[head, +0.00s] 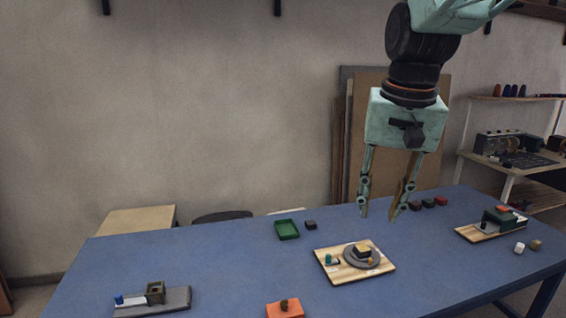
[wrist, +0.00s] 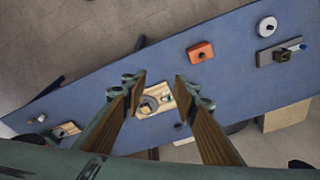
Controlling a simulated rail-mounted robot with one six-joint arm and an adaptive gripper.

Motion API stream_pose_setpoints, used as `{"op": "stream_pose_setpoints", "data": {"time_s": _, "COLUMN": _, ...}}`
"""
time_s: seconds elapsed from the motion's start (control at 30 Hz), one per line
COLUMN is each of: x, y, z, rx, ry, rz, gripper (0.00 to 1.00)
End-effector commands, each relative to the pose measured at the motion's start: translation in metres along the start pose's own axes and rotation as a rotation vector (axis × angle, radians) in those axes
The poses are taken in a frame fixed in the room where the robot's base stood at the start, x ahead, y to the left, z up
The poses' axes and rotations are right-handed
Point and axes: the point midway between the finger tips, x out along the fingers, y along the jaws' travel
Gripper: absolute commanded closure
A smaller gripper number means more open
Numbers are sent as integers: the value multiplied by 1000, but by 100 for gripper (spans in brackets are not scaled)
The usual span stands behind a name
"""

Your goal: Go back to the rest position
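My gripper (head: 379,214) hangs in the air above the blue table, fingers pointing down. Its two wooden-faced fingers are spread apart with nothing between them, and they also show open in the wrist view (wrist: 160,77). In the head view the fingertips appear above the far right part of the table (head: 230,262). In the wrist view, a wooden board with a grey disc (wrist: 165,111) shows on the table well below, seen between the fingers.
The wooden board (head: 340,277) carries a round grey plate and small blocks. A green tray (head: 287,236), an orange block (head: 284,310), a grey base with a small box (head: 176,307) and a right-hand board (head: 466,232) stand around it. Shelves (head: 510,166) are behind right.

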Motion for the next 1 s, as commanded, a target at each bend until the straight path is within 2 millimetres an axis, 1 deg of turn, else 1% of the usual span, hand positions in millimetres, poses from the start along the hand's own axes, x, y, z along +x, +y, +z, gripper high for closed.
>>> {"op": "stream_pose_setpoints", "data": {"time_s": 0.03, "x": -5, "y": 3, "z": 9, "rx": -7, "ry": 5, "rz": -1, "gripper": 73}}
{"op": "stream_pose_setpoints", "data": {"time_s": 0.4, "x": -28, "y": 22, "z": 68, "rx": -68, "ry": 34, "rz": -8, "gripper": 73}}
{"op": "stream_pose_setpoints", "data": {"time_s": 0.7, "x": -40, "y": 37, "z": 117, "rx": -117, "ry": 57, "rz": -12, "gripper": 73}}
{"op": "stream_pose_setpoints", "data": {"time_s": 1.0, "x": -46, "y": 52, "z": 166, "rx": -166, "ry": 80, "rz": -14, "gripper": 73}}
